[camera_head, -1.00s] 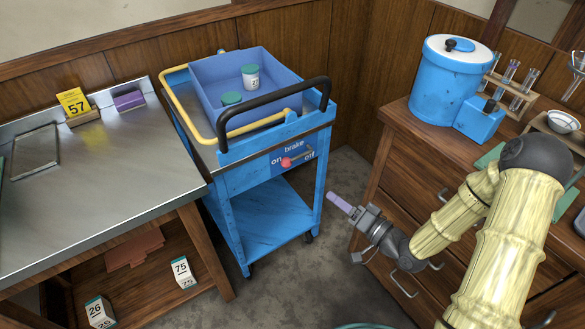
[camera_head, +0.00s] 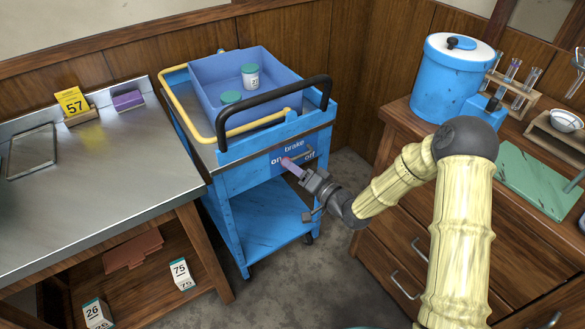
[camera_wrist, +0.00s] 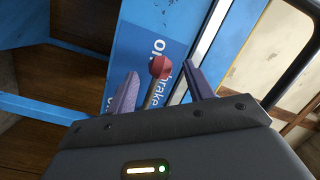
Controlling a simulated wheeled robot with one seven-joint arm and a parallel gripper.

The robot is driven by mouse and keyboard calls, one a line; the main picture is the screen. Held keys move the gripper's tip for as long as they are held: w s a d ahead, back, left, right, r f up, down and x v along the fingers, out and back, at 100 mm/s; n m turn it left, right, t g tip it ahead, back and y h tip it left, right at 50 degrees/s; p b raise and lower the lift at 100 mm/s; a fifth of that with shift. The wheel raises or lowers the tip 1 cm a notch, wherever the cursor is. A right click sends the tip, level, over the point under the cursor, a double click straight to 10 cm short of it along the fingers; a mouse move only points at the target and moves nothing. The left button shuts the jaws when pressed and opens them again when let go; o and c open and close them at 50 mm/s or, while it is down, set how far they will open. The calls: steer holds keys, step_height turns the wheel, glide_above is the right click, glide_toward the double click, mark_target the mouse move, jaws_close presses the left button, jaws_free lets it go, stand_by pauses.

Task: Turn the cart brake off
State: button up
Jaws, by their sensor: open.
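The blue cart (camera_head: 240,178) stands between the metal bench and the wooden drawers. Its brake panel (camera_head: 294,147) reads "brake", with "on" at left and "off" at right. In the wrist view the brake lever (camera_wrist: 152,95) ends in a red knob (camera_wrist: 160,67). The knob lies between my two purple fingers, near the "on" lettering; contact with either finger cannot be made out. My gripper (camera_head: 287,163) is open at the panel and hides the knob in the head view.
A blue bin (camera_head: 213,95) with two green-lidded jars sits on the cart. A black handle (camera_head: 265,96) and yellow rail (camera_head: 172,98) edge its top. The metal bench (camera_head: 110,175) is left and wooden drawers (camera_head: 405,225) are right. Grey floor lies in front.

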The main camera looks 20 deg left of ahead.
steer(key=shift+w+a, duration=0.35)
steer(key=shift+a, duration=0.25)
jaws_close()
